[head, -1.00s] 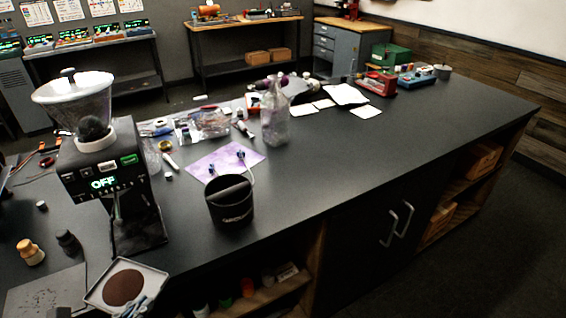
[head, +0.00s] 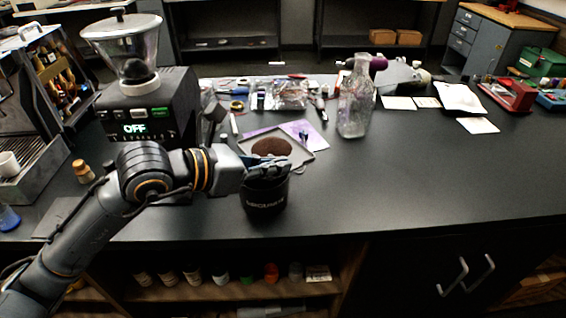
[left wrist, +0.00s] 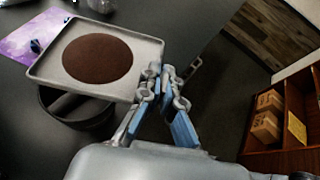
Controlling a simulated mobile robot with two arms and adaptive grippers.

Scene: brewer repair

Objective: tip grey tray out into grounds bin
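The grey tray (head: 303,156) is a shallow square tray with a round patch of brown grounds (head: 272,147) in it. My left gripper (head: 262,163) is shut on the tray's near edge and holds it roughly level above the black grounds bin (head: 264,203). In the left wrist view the fingers (left wrist: 158,78) meet at a corner of the tray (left wrist: 146,58), and the grounds (left wrist: 97,58) lie flat in it. The bin (left wrist: 72,112), with a bar across its mouth, shows below and is partly hidden by the tray. My right gripper is not in view.
A grinder (head: 150,112) reading OFF stands left of the bin. A purple sheet (head: 313,134) lies behind the tray, and a glass bottle (head: 355,105) stands to the right. The counter (head: 420,165) right of the bin is clear.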

